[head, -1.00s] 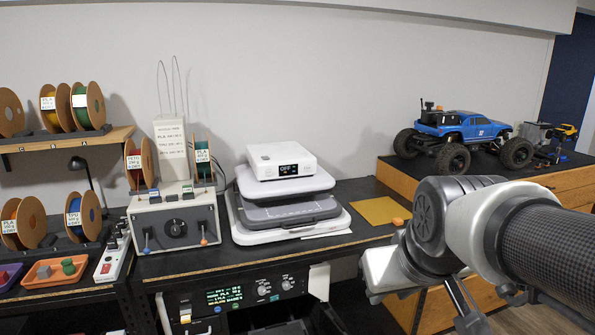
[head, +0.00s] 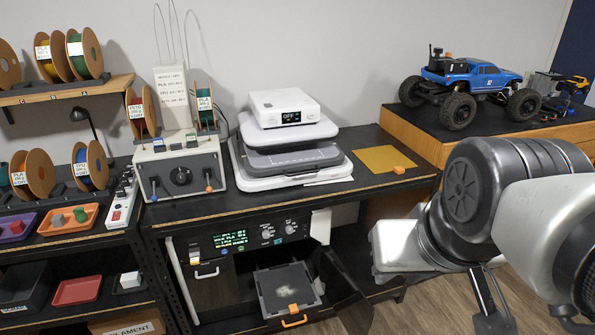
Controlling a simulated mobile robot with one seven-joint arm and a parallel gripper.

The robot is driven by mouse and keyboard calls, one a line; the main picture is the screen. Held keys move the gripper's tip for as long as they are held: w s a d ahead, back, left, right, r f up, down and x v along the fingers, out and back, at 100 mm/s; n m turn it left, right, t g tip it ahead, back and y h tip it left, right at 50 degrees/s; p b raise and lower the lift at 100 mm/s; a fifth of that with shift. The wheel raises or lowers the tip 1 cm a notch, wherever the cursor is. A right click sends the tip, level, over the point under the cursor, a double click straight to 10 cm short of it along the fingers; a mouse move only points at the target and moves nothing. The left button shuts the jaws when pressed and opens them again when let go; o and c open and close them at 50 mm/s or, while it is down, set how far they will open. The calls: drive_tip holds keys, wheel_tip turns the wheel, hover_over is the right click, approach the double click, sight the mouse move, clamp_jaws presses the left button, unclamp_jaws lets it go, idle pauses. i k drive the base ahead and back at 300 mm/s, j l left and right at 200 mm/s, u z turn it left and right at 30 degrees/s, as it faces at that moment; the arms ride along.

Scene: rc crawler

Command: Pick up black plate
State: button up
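A square black plate (head: 268,279) with a pale patch in its middle and an orange tab on its front edge lies in the open lower bay under the right-hand bench. A dark open door is to its right. My gripper (head: 493,318) shows only in part at the bottom right of the head view, well to the right of the plate and apart from it. Its tips are cut off by the frame edge, so whether it is open cannot be seen.
The bay's control panel (head: 250,236) is above the plate. The bench holds a white stacked device (head: 290,150), a grey switch box (head: 181,170) and a yellow sheet (head: 386,159). A blue crawler (head: 468,82) stands on the right bench. Wooden floor shows at lower right.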

sight(289, 286)
drive_tip(key=i+j+z, duration=0.1)
drive_tip(key=j, duration=0.25)
drive_tip(key=i+j+z, duration=0.15)
drive_tip(key=i+j, duration=0.15)
drive_tip(key=i+j+z, duration=0.1)
drive_tip(key=j, duration=0.3)
drive_tip(key=i+j+z, duration=0.15)
drive_tip(key=j, duration=0.2)
drive_tip(key=i+j+z, duration=0.1)
drive_tip(key=j, duration=0.3)
drive_tip(key=i, duration=0.1)
